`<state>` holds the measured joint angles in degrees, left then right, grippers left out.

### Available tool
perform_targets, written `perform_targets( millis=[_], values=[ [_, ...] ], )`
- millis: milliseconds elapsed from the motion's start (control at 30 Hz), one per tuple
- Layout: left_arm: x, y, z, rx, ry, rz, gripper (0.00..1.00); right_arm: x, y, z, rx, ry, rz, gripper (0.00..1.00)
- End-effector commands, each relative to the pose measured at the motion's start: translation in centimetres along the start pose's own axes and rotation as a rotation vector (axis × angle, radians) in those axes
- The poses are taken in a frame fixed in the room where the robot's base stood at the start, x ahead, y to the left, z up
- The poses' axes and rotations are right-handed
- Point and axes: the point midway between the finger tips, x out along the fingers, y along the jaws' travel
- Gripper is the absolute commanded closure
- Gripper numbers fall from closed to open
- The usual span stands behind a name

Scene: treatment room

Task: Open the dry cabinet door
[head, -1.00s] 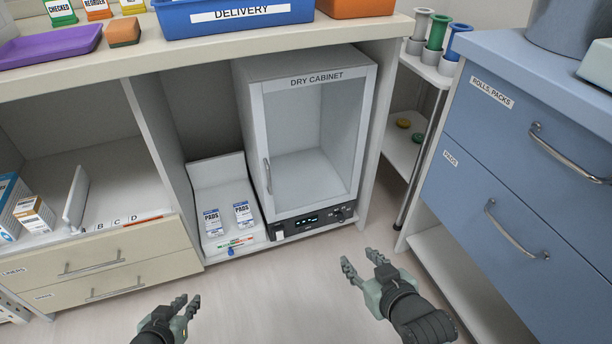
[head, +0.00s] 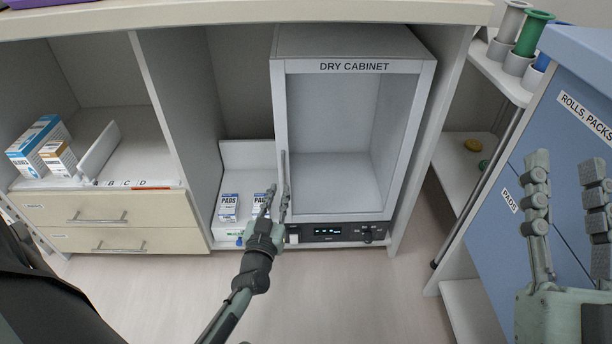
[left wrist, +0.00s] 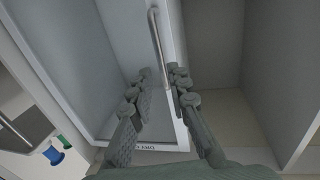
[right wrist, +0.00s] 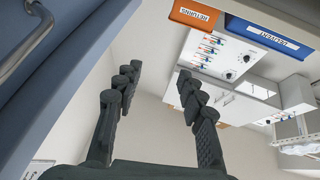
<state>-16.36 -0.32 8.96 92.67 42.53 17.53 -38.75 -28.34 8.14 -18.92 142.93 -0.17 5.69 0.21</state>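The dry cabinet (head: 352,43) is a grey box with a windowed front door (head: 301,67) and stands in the bay under the counter. The door looks shut. Its upright handle (head: 283,165) is on the door's left side and also shows in the left wrist view (left wrist: 156,38). My left gripper (head: 276,192) is in front of the handle. In the left wrist view its fingers (left wrist: 162,78) are apart, with the handle's lower end between them; contact cannot be told. My right gripper (head: 566,165) is raised at the far right, open and empty, also in the right wrist view (right wrist: 159,75).
Pads boxes (head: 229,207) sit on a white stand (head: 245,152) left of the cabinet. A control panel (head: 340,233) is below the door. A blue drawer unit (head: 500,250) stands at the right, behind my right gripper. The floor (head: 370,300) in front is clear.

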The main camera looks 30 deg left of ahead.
Motion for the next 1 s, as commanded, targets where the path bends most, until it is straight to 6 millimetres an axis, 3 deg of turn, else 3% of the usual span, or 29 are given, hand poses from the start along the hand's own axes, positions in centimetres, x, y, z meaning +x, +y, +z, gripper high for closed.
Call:
perform_targets(
  millis=[300,467,800,1000],
  values=[
    [5.0,0.1,0.0,0.001,0.002,0.001,0.83,-0.1,0.3,-1.5,-0.007,0.116,0.003,0.6],
    [6.7,0.0,0.0,0.001,0.001,0.002,0.83,-0.2,0.4,-2.3,-0.011,0.168,0.003,0.6],
    [7.3,0.0,0.0,0.002,-0.001,0.002,0.83,-0.3,0.4,-2.7,-0.012,0.186,0.004,0.6],
    [7.3,0.1,0.0,0.002,-0.001,0.002,1.0,-0.3,0.4,-2.7,-0.012,0.186,0.004,0.6]
  ],
)
